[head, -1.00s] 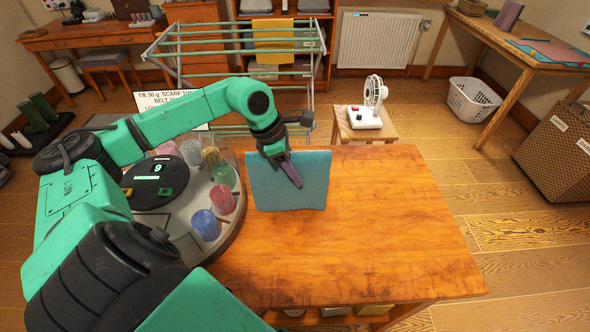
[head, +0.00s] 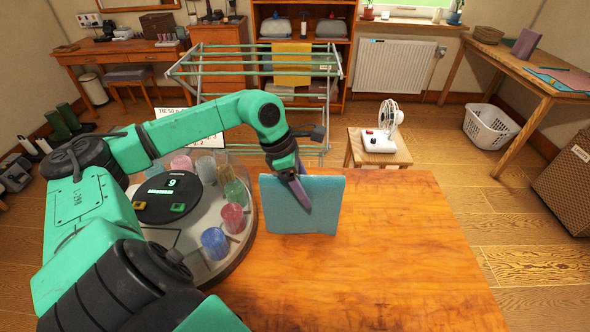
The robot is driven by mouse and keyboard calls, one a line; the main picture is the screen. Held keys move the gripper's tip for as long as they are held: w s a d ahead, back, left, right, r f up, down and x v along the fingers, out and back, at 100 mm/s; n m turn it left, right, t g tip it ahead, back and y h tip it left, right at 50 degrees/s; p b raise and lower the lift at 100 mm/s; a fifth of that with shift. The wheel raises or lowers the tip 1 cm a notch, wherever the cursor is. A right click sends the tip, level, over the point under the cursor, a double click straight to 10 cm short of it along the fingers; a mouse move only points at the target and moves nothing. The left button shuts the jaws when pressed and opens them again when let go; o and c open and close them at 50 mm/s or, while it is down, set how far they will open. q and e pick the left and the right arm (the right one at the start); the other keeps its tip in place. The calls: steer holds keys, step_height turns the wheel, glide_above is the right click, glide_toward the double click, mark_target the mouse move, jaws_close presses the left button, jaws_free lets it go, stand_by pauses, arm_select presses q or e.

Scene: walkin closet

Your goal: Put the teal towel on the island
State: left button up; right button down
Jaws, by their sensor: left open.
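The teal towel (head: 322,216) is folded into a flat, roughly square shape. It is at the left part of the wooden island (head: 400,270), its lower edge at the wood surface. It looks upright or tilted rather than flat, but I cannot tell exactly. My left gripper (head: 303,192) is open at the towel's upper left, with a dark finger in front of the towel's near face. The other finger is mostly hidden, and I cannot tell whether the towel is touched. My right gripper is out of view.
A round turntable (head: 240,245) with several coloured cups and a display sits left of the towel. The island's right side is clear.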

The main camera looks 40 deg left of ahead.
arm_select(q)
steer(key=b+v, duration=0.3)
steer(key=v, duration=0.5)
steer(key=shift+s+r, duration=0.1)
steer(key=shift+r, duration=0.2)
steer(key=shift+s+a+r, duration=0.1)
steer(key=shift+a+r, duration=0.1)
steer(key=shift+r, duration=0.2)
